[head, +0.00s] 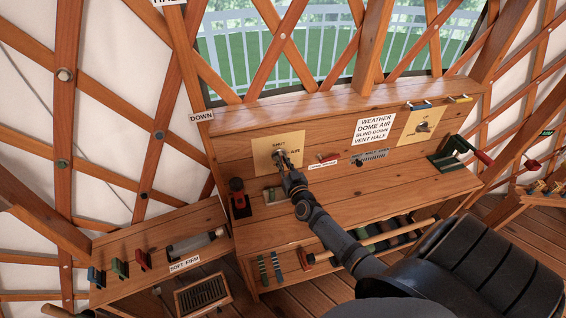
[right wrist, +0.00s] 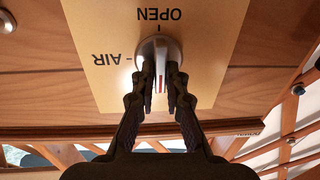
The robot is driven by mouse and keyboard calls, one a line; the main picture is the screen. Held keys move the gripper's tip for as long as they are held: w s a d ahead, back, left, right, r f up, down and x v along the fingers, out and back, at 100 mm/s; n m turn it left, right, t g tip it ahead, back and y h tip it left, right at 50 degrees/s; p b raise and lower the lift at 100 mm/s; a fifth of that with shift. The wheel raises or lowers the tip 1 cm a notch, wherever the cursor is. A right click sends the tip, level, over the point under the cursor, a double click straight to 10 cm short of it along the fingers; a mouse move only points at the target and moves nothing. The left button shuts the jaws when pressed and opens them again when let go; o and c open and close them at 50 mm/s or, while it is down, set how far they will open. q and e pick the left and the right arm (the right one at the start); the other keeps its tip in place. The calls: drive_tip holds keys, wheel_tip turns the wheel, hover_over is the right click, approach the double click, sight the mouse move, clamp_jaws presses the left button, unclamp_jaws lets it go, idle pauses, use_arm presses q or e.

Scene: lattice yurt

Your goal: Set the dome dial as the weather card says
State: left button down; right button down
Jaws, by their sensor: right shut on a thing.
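The dome dial is a grey metal knob (right wrist: 160,48) on a tan plate (head: 265,149) on the wooden console. In the head view the plate reads SHUT at the top and AIR at the right. In the right wrist view it appears upside down, with OPEN and AIR readable. My right gripper (head: 283,160) is shut on the knob, one finger on each side; it also shows in the right wrist view (right wrist: 160,95). The weather card (head: 376,129) reads DOME AIR, BLIND DOWN, VENT HALF.
A second tan plate with a knob (head: 422,126) is at the console's right. A slider (head: 370,157) sits below the card. A red-topped black device (head: 239,197) stands left of the dial. A low bench (head: 150,252) with coloured handles is at lower left.

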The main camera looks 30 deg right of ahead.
drive_tip(key=shift+m, duration=0.4)
drive_tip(key=m+b, duration=0.1)
drive_tip(key=m, duration=0.3)
drive_tip(key=shift+d+f, duration=0.1)
drive_tip(key=shift+s+f+m+h+b, duration=0.1)
drive_tip(key=shift+m+h+b, duration=0.3)
drive_tip(key=shift+m, duration=1.85)
drive_tip(key=shift+w+f+m+h+b, duration=0.1)
drive_tip(key=shift+m+b, duration=0.45)
drive_tip(key=shift+m, duration=1.75)
drive_tip(key=shift+s+f+m+h+b, duration=0.15)
drive_tip(key=shift+m+b, duration=0.35)
drive_tip(key=shift+m, duration=1.75)
drive_tip(key=c, duration=1.4)
unclamp_jaws()
drive_tip(key=shift+d, duration=0.1)
drive_tip(key=shift+r, duration=0.1)
